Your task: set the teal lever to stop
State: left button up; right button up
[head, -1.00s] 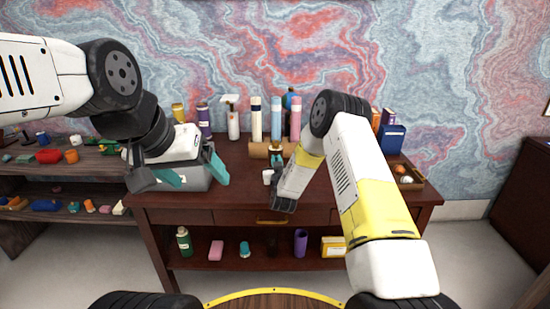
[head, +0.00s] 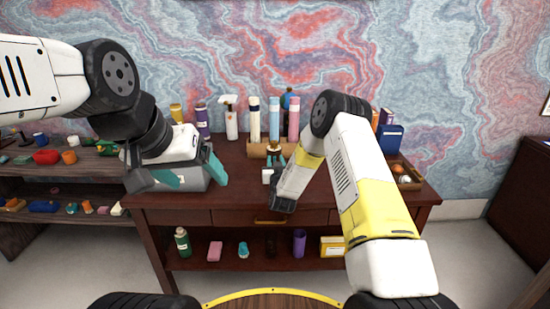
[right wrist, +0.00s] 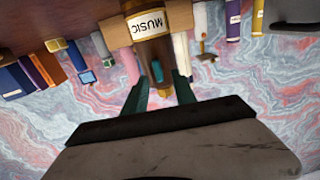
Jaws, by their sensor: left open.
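A small brown piece with a "MUSIC" label (right wrist: 149,24), upside down in the right wrist view, stands on the desk. A small teal piece (right wrist: 157,70), perhaps the lever, shows just below the label; its setting cannot be read. My right gripper (right wrist: 160,85) has its teal fingers apart, on either side of the brown piece's narrow end; I cannot tell whether they touch it. In the head view the right gripper (head: 276,160) is partly hidden by my arm. My left gripper (head: 192,180) is open and empty, in front of a grey box (head: 205,172) at the desk's left.
Several bottles and tubes, including a light blue one (head: 274,119), stand at the back of the dark red desk (head: 238,195). A tan block (head: 257,150) lies before them. A blue box (head: 391,138) and a tray (head: 416,183) are at the right. Shelves stand left.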

jog(key=s, duration=0.7)
jog(key=shift+s+d, duration=0.3)
jog(key=shift+s, duration=0.05)
